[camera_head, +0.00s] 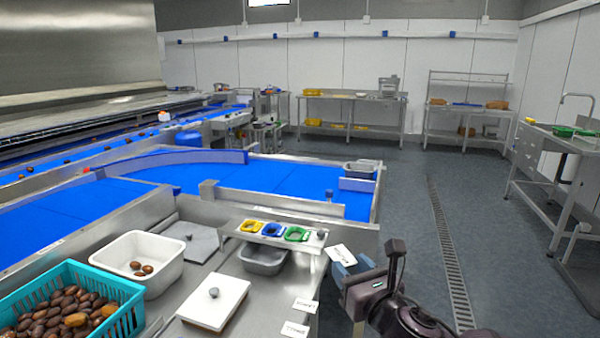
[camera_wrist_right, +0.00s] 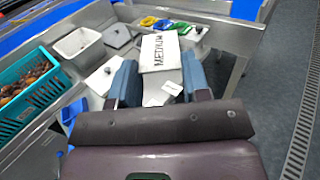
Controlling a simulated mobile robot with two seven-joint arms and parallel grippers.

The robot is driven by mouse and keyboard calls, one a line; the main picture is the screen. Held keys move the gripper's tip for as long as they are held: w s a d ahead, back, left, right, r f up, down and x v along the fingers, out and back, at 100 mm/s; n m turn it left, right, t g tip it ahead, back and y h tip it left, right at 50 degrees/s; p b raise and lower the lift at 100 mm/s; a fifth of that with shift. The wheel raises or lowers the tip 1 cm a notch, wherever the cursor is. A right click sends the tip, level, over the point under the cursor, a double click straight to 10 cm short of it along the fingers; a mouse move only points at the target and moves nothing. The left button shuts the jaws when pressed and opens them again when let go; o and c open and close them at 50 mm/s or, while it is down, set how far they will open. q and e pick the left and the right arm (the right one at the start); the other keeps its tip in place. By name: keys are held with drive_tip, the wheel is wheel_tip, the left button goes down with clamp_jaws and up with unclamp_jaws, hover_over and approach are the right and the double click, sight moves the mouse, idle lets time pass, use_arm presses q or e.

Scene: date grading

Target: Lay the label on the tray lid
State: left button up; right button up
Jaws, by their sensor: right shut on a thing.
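My right gripper (camera_head: 343,268) is shut on a white label (camera_head: 341,254). In the right wrist view the label (camera_wrist_right: 160,50) reads MEDIUM, and its near end is between the blue fingers (camera_wrist_right: 160,76). The label is held in the air, to the right of the counter's small shelf. A white tray lid with a grey knob (camera_head: 207,309) lies flat on the steel counter, left of the gripper and apart from it. A second, greyer lid with a knob (camera_head: 204,245) lies farther back. A blue piece (camera_wrist_right: 72,112) in the right wrist view may be my left gripper; its jaws cannot be made out.
Two more labels, LARGE (camera_head: 305,305) and SMALL (camera_head: 294,329), lie near the counter's right edge. A teal basket of dates (camera_head: 125,290) and a white tub (camera_head: 125,255) stand left. The shelf (camera_head: 262,238) carries yellow, blue and green trays above a grey bin (camera_head: 262,266).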

drive_tip(key=s+d+f+m+t+h, duration=0.1)
drive_tip(key=s+d+f+m+h, duration=0.4)
drive_tip(key=s+d+f, duration=0.55)
drive_tip(key=w+a+r+n+g+y, duration=0.3)
drive_tip(key=w+a+r+n+y, duration=0.55)
drive_tip(key=w+a+r, duration=0.4)
use_arm(q)
drive_tip(key=shift+w+r, duration=0.25)
drive_tip(key=shift+w, duration=0.15)
use_arm(e)
drive_tip(key=s+a+f+n+g+y, duration=0.2)
drive_tip(key=a+f+n+g+y, duration=0.4)
drive_tip(key=f+g, duration=0.3)
drive_tip(key=shift+s+a+f+n+y, duration=0.2)
drive_tip(key=shift+a+f+n+y, duration=0.15)
drive_tip(key=shift+a+y, duration=0.4)
